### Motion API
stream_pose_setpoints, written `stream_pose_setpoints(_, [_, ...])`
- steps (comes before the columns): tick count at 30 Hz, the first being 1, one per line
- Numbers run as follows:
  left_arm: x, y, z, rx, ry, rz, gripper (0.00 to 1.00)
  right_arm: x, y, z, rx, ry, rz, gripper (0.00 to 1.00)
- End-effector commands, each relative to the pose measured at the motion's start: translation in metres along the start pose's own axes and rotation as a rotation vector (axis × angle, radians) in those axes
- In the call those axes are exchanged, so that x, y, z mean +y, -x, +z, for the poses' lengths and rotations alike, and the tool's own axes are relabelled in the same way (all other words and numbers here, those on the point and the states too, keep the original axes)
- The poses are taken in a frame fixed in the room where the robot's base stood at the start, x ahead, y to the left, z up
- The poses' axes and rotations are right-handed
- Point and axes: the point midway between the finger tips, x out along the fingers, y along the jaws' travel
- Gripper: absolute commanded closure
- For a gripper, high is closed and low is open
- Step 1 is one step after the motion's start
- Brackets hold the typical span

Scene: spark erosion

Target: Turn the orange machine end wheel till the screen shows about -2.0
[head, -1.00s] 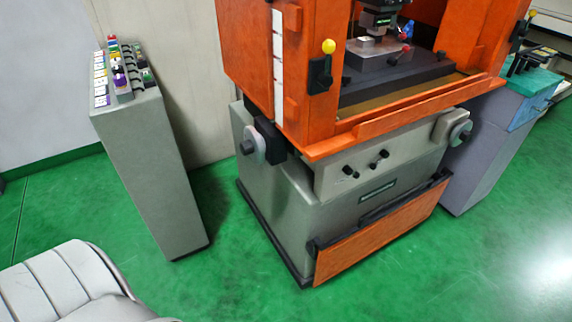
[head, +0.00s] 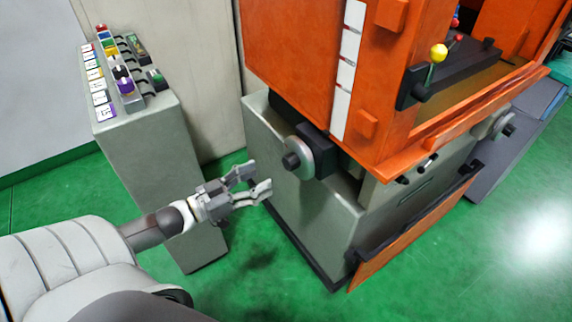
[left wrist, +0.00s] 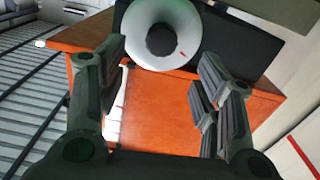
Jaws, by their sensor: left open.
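The orange machine (head: 300,60) stands on a grey base at the right of the head view. Its end wheel (head: 299,158) is a silver disc with a dark hub knob, on the machine's left end below the orange cabinet. In the left wrist view the wheel (left wrist: 162,32) lies ahead, above the gap between the fingers, with a small red mark on its face. My left gripper (head: 256,178) is open and empty, left of the wheel and slightly lower, apart from it. My right gripper is not in view. No screen reading shows in these frames.
A narrow grey cabinet (head: 150,150) with several coloured items on top stands left of the machine, close behind my left arm. A yellow-knobbed lever (head: 438,54) sits on the machine front. An orange lower panel (head: 410,235) juts out. Green floor (head: 480,270) is clear in front.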

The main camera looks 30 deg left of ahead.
Motion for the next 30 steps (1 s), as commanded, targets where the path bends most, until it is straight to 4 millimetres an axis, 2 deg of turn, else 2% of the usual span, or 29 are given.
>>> stream_pose_setpoints(8, [-0.001,-0.043,-0.001,0.003,-0.003,-0.001,0.40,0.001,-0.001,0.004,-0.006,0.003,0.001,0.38])
stream_pose_setpoints(15, [-0.001,-0.075,0.000,0.001,-0.003,-0.002,0.40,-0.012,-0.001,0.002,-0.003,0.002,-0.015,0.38])
stream_pose_setpoints(21, [-0.001,-0.090,0.001,-0.001,-0.002,-0.003,0.40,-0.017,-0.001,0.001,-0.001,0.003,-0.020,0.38])
stream_pose_setpoints(30, [-0.001,-0.094,0.001,-0.003,-0.002,-0.002,0.40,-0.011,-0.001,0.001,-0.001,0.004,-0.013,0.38])
